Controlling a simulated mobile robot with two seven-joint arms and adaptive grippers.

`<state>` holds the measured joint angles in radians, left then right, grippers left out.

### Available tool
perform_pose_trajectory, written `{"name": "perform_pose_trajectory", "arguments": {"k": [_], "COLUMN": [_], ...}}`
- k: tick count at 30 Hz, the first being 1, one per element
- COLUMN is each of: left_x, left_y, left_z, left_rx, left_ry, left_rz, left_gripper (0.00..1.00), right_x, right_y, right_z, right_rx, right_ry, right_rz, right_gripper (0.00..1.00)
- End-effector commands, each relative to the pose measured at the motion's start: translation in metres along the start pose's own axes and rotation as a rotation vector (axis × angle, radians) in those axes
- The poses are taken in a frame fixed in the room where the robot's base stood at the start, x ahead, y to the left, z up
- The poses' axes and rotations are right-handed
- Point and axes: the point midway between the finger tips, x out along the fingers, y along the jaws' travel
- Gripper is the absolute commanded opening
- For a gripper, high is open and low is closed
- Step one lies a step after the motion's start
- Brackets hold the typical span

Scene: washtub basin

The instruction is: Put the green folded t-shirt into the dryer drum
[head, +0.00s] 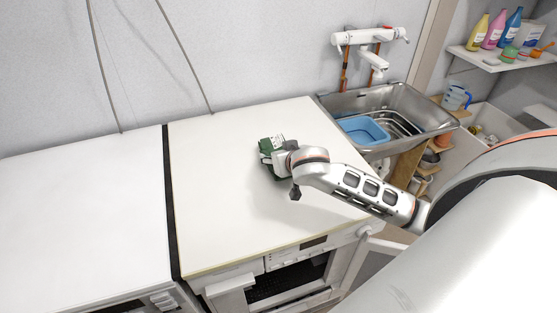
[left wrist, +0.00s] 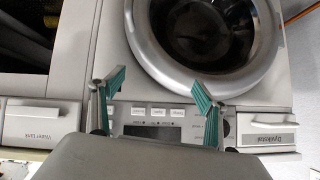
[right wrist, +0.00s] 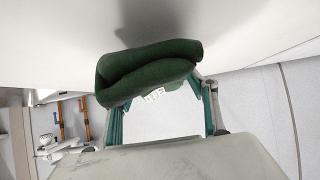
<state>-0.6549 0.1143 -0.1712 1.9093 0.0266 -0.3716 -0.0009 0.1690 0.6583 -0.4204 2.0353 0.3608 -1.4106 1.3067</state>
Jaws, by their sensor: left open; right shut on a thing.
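The green folded t-shirt (head: 269,144) is above the white top of the machine at the centre of the head view. My right gripper (head: 274,158) is shut on it. In the right wrist view the t-shirt (right wrist: 150,72) is a thick dark green fold across the fingertips, with a shadow on the white surface beyond. In the left wrist view my left gripper (left wrist: 155,85) is open and empty, in front of a machine front. A round grey rim (left wrist: 150,55) with a dark middle shows there. I cannot tell whether that dark middle is glass or the open drum.
The white machine top (head: 225,215) is otherwise clear, beside another white top (head: 80,230). A metal sink (head: 345,103) with a blue basin (head: 362,130) stands behind right. A shelf of bottles (head: 495,60) hangs at the upper right. A white panel (head: 374,262) juts out in front.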

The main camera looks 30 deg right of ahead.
Motion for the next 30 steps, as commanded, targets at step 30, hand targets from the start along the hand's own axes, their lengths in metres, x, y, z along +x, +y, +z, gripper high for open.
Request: {"name": "perform_pose_trajectory", "arguments": {"k": [30], "left_x": [-0.001], "left_y": [-0.004], "left_z": [0.000], "left_rx": [0.013], "left_ry": [0.000], "left_rz": [0.000], "left_gripper": [0.74], "right_x": [-0.101], "right_y": [-0.001], "right_z": [-0.148], "right_rx": [0.000], "right_ry": [0.003], "right_rz": [-0.003], "right_gripper": [0.29]}}
